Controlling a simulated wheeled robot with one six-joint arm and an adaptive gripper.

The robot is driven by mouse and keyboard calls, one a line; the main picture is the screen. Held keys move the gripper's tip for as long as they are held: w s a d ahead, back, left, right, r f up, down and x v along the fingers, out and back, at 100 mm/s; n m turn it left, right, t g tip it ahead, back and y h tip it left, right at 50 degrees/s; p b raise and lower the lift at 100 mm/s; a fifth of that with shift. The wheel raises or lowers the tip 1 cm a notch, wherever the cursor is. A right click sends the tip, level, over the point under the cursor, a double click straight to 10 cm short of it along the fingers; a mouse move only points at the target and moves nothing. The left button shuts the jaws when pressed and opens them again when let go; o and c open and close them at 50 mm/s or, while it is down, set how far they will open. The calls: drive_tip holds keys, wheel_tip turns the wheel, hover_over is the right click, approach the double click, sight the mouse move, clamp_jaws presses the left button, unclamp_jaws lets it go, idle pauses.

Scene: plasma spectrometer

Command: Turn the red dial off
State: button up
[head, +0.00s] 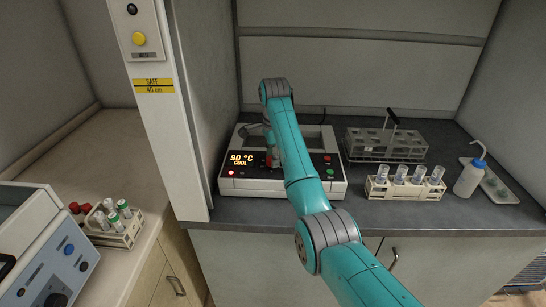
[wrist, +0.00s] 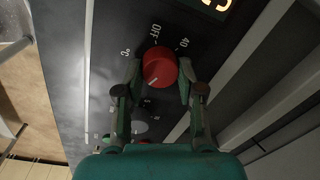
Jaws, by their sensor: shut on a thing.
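The red dial (wrist: 158,67) is on the dark front panel of the heater unit (head: 320,185), with OFF and 40 printed around it. A pale mark shows on the dial's lower part in the wrist view. My gripper (wrist: 160,76) is shut on the dial, one finger on each side. In the head view the dial (head: 273,158) is small and partly hidden by my teal arm. The unit's display (head: 243,159) reads 90 °C COOL.
A clear tube rack (head: 385,145), a white rack of vials (head: 405,186) and a wash bottle (head: 469,179) stand to the right. A white post (head: 165,110) rises left of the unit. Another vial rack (head: 113,222) is on the left counter.

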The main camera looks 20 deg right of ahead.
drive_tip(key=n, duration=0.5)
drive_tip(key=shift+n, duration=0.4)
drive_tip(key=n, duration=0.6)
drive_tip(key=shift+w+y, duration=0.15)
drive_tip(key=shift+y, duration=0.15)
drive_tip(key=n, duration=0.6)
drive_tip(key=shift+a+n+g, duration=0.1)
drive_tip(key=shift+n+g, duration=0.3)
drive_tip(key=n, duration=0.5)
drive_tip(key=shift+a+f, duration=0.1)
drive_tip(key=n, duration=0.6)
drive_tip(key=shift+n, duration=0.4)
drive_tip(key=n, duration=0.5)
drive_tip(key=shift+a+g, duration=0.1)
drive_tip(key=shift+g, duration=0.2)
drive_tip(key=n+h, duration=0.1)
drive_tip(key=n, duration=0.5)
drive_tip(key=shift+n, duration=0.3)
drive_tip(key=shift+s+n, duration=0.2)
drive_tip(key=shift+n, duration=2.3)
